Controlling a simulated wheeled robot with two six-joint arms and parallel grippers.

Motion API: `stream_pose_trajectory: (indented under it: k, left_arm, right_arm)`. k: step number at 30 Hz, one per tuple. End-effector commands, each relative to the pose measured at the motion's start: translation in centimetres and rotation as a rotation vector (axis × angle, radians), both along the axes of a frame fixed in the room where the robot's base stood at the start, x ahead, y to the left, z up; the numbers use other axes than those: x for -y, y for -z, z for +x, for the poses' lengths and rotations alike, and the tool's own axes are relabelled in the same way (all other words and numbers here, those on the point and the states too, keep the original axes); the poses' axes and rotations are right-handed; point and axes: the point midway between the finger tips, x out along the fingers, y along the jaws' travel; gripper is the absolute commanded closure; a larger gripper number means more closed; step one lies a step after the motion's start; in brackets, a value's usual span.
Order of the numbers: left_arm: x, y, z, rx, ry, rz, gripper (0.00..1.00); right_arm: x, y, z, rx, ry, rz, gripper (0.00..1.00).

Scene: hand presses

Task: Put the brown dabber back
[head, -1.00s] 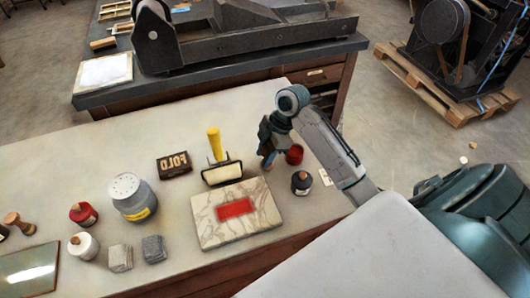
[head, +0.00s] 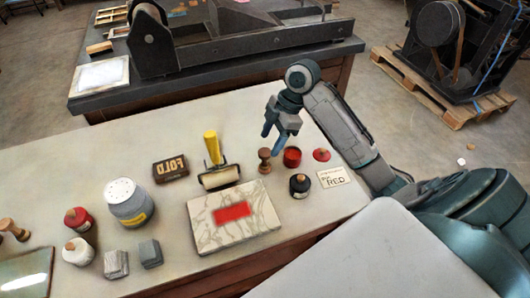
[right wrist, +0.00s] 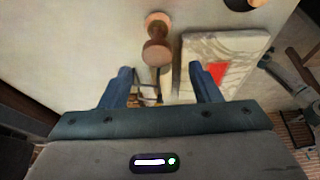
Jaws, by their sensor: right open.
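A brown wooden dabber (head: 265,161) stands upright on the bench, just left of an open red ink tin (head: 292,157). My right gripper (head: 275,137) is open and empty, above and close to this dabber. In the right wrist view the dabber (right wrist: 157,40) shows beyond the open fingers (right wrist: 160,72), not between them. A second brown wooden piece of similar shape (head: 12,229) is at the far left of the bench. My left gripper is not in view.
A marble slab (head: 268,225) with a red patch, a yellow-handled roller (head: 213,150) and a dark bottle (head: 300,186) are close by. A red lid (head: 321,155) and a RED card (head: 333,177) lie right of the tin. Bottles and grey blocks stand left.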

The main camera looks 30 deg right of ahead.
Motion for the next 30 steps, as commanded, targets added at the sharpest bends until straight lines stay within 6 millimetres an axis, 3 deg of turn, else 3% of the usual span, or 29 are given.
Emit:
stream_pose_trajectory:
  k: [3,9,30]
  left_arm:
    - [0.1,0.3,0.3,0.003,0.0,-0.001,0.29]
    - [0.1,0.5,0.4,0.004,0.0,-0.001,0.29]
    - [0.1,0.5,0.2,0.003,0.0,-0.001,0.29]
  right_arm:
    - [1.0,-2.1,-0.1,0.004,0.0,-0.004,0.43]
    - [1.7,-4.1,-0.4,0.0,-0.001,0.0,0.43]
    - [1.8,-4.4,-0.4,-0.001,0.0,0.0,0.43]
